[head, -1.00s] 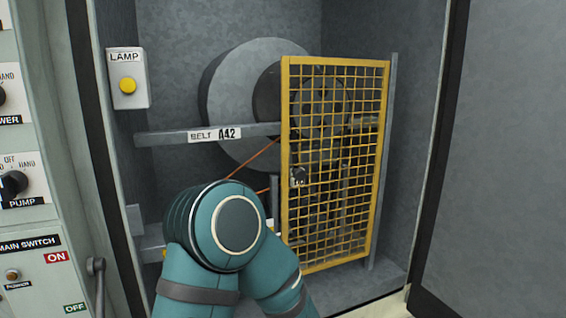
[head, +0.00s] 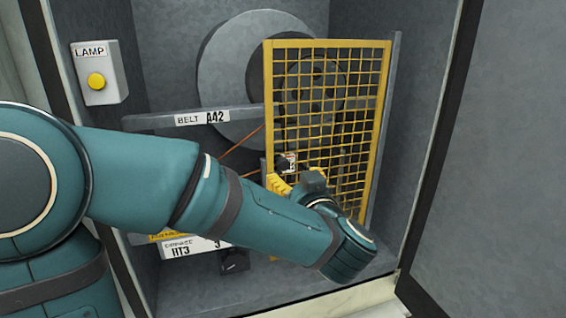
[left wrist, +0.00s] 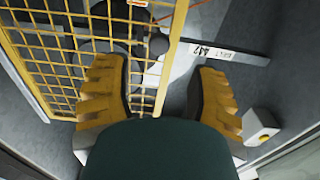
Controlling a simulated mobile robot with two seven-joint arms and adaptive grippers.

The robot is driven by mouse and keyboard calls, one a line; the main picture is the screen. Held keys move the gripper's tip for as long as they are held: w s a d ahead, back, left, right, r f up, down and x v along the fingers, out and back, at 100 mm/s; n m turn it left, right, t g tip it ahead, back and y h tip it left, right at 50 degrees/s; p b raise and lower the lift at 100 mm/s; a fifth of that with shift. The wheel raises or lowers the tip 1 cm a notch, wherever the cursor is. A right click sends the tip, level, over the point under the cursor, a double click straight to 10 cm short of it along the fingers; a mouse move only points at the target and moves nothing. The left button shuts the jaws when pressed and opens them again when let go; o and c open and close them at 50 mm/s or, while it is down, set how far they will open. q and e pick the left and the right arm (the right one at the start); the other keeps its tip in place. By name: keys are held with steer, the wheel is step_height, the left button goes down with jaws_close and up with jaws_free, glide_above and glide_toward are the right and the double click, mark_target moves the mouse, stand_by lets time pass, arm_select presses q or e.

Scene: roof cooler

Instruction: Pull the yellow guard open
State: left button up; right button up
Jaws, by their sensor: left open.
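The yellow guard (head: 268,105) is a mesh panel in a yellow frame, upright in front of the right part of the pulley and belt. A small dark latch piece with a pale label (head: 286,162) sits at its left edge. My left gripper (head: 284,184) is at the lower left edge of the guard, its yellow fingers partly hidden by my wrist. In the left wrist view, my left gripper (left wrist: 160,82) is open, with the guard's edge bar (left wrist: 174,50) showing between the two fingers. I cannot tell whether they touch it. My right gripper is not in view.
A grey lamp box with a yellow button (head: 97,80) is on the cabinet's left wall. A lower labelled plate (head: 190,247) is below my forearm. A dark-edged grey panel (head: 490,170) stands at the right.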

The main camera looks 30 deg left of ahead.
mark_target(285, 165)
arm_select(q)
steer(key=x, duration=0.7)
steer(key=shift+w+a, duration=0.1)
steer(key=shift+w, duration=0.1)
jaws_close()
